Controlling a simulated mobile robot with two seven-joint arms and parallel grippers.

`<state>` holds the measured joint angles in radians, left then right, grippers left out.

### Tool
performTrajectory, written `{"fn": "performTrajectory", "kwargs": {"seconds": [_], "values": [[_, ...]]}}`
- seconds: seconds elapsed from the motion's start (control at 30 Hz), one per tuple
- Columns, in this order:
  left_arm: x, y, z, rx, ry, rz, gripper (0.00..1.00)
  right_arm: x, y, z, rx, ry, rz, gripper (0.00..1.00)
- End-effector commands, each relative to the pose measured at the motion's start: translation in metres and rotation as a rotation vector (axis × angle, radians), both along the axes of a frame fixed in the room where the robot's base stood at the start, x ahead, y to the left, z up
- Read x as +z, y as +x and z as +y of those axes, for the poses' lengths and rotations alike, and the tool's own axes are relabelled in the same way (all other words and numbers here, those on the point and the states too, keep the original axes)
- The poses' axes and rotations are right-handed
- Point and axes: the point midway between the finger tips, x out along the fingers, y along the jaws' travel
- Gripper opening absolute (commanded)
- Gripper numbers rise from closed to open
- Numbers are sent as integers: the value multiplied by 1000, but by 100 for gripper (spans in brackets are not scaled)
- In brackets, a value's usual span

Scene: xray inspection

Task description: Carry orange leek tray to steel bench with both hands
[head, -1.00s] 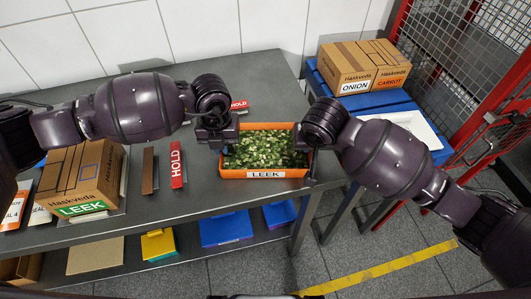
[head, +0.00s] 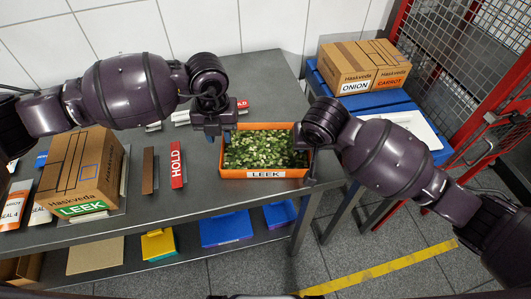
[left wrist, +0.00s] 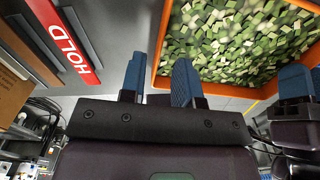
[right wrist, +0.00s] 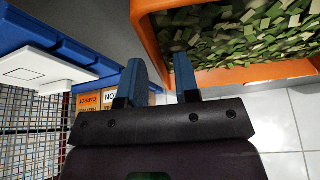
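The orange leek tray (head: 265,173), filled with chopped green and white pieces and labelled LEEK, sits on a grey table (head: 210,200). Its orange wall shows in both wrist views (left wrist: 163,45) (right wrist: 150,40). My left gripper (head: 220,137) is open at the tray's left wall; its blue fingers (left wrist: 156,82) stand apart, with the wall appearing between them. My right gripper (right wrist: 160,80) is open at the right wall, which also appears between its fingers. Its fingers are mostly hidden in the head view. I cannot tell whether this grey table is the steel bench.
ONION and CARROT cartons (head: 363,66) sit on blue containers at right, by a red-framed mesh cage (head: 485,55). A lower shelf holds colored bins.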

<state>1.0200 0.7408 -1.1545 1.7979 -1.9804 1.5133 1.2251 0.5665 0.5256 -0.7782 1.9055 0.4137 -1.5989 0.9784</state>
Motion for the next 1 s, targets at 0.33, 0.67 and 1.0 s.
{"fn": "performTrajectory", "kwargs": {"seconds": [0.33, 0.67, 1.0], "values": [[59, 0, 0, 0, 0, -1, 30, 0, 0, 0, 0, 0, 0, 30], [74, -1, 1, 1, 2, 1, 30, 8, -3, 0, 0, 1, -1, 30], [73, -1, 0, 1, 1, 0, 30, 64, -26, 0, 2, 3, -4, 30]]}}
